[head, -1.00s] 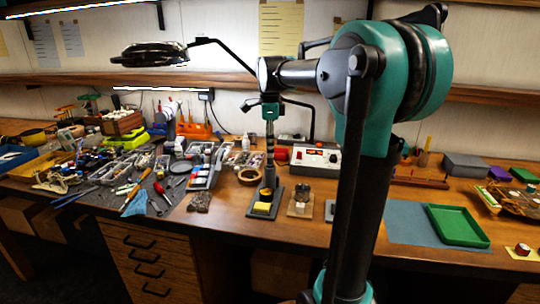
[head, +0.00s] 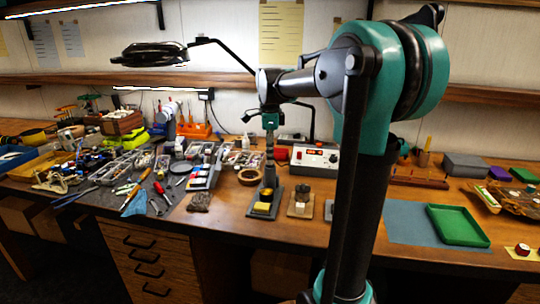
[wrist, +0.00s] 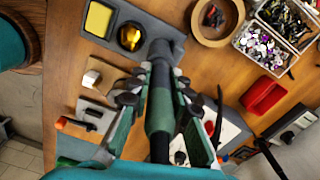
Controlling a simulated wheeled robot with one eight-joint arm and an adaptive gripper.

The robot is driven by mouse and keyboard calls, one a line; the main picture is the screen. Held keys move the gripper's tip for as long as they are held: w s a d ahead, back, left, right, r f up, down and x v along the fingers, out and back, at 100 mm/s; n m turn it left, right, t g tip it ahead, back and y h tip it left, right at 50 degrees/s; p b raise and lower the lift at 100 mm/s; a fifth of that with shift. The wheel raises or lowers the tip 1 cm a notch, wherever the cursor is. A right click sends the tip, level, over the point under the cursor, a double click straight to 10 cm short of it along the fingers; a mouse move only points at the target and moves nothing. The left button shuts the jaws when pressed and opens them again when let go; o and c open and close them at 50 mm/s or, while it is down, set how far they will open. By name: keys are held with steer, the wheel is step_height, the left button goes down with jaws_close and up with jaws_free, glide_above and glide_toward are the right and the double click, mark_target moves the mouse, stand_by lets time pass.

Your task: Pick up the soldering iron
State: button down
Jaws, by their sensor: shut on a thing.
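The soldering iron (wrist: 158,118) has a dark green and black handle. In the wrist view it lies between the two fingers of my gripper (wrist: 160,82), which is shut on it. Its front end points at the grey stand (wrist: 182,42), by the dark holder; I cannot tell whether it still sits in the holder. The stand has a yellow sponge (wrist: 99,19) and a round brass-coloured pad (wrist: 130,37). In the head view my gripper (head: 269,148) is above the stand (head: 258,212), pointing down; the iron is too small there to make out clearly.
A tape roll (head: 249,177) lies behind the stand to the left. A white soldering station (head: 315,156) is behind. Crowded tools fill the bench's left; a green tray (head: 458,226) is at the right.

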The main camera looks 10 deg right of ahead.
step_height(320, 180, up, 20)
stand_by(0.8)
